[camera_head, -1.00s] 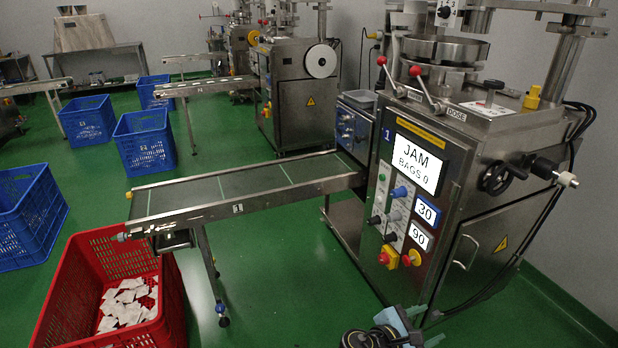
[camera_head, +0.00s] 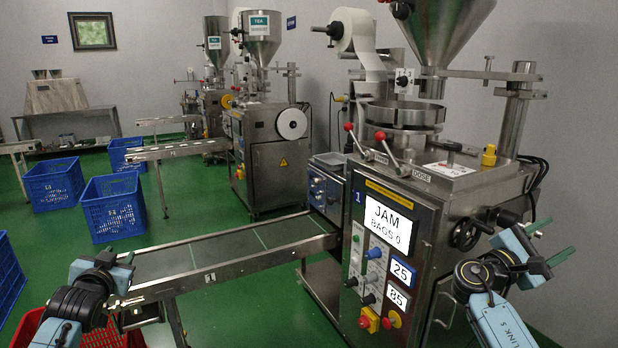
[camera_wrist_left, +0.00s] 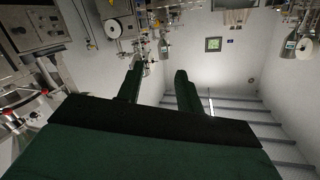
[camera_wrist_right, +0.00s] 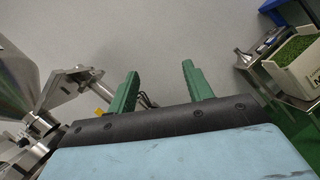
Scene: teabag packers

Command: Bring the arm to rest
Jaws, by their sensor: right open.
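My left gripper (camera_head: 122,262) is raised in front of the conveyor's near end at the lower left of the head view. In the left wrist view its two green fingers (camera_wrist_left: 160,88) stand apart with nothing between them. My right gripper (camera_head: 552,243) is raised at the right, in front of the packing machine's right side. In the right wrist view its green fingers (camera_wrist_right: 158,85) are apart and empty, with grey wall behind them.
The packing machine (camera_head: 350,270) stands at centre right; its screen (camera_head: 388,226) reads JAM, BAGS 0, above displays of 25 and 85. Its conveyor (camera_head: 225,250) runs left over a red crate (camera_head: 125,338). Blue crates (camera_head: 112,205) stand on the green floor at left.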

